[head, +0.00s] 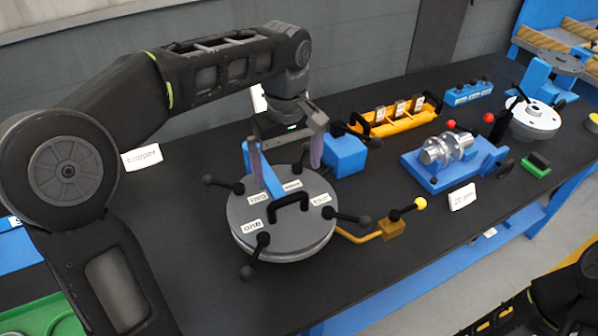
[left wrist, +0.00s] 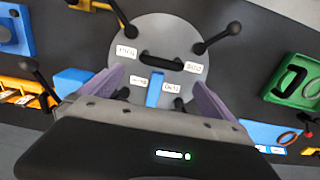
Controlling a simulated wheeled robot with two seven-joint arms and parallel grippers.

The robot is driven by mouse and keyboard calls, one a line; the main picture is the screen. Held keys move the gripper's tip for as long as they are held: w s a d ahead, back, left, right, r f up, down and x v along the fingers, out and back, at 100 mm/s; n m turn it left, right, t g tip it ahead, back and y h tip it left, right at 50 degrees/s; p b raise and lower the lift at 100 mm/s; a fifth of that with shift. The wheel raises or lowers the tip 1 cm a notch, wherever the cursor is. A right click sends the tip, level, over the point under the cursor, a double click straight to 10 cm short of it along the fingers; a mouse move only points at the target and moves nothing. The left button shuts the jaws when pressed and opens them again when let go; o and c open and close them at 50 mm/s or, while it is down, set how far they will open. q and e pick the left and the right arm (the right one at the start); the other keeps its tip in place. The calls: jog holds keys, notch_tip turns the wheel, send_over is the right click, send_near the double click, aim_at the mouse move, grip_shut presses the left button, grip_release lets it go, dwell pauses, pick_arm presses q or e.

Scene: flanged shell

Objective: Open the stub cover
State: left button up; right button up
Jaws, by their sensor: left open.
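The stub cover (head: 281,222) is a round grey lid with a black bow handle (head: 290,200) and several white labels, lying flat on a grey flanged body. Several black ball-ended levers (head: 352,218) stick out around its rim. A blue bar (head: 271,181) lies at its back edge. The cover also fills the middle of the left wrist view (left wrist: 150,40), with the handle (left wrist: 161,60) beyond the fingertips. My left gripper (head: 287,168) is open above the back of the cover, its purple fingers apart with nothing between them.
A yellow rod with a block (head: 390,229) and yellow ball stands right of the cover. A blue block (head: 345,154) is behind it. A yellow tray (head: 398,118), a blue fixture with a metal shaft (head: 447,150) and a white round part (head: 535,121) stand further right. The front table is clear.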

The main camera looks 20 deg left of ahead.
aim_at(288, 197)
pick_arm(q)
jog(key=shift+s+r, duration=0.1)
jog(key=shift+s, duration=0.25)
jog(key=shift+w+f, duration=0.1)
jog(key=shift+f, duration=0.25)
jog(key=shift+f+p, duration=0.4)
jog(key=shift+f, duration=3.2)
jog(key=shift+c, duration=0.6)
jog(key=c, duration=1.7)
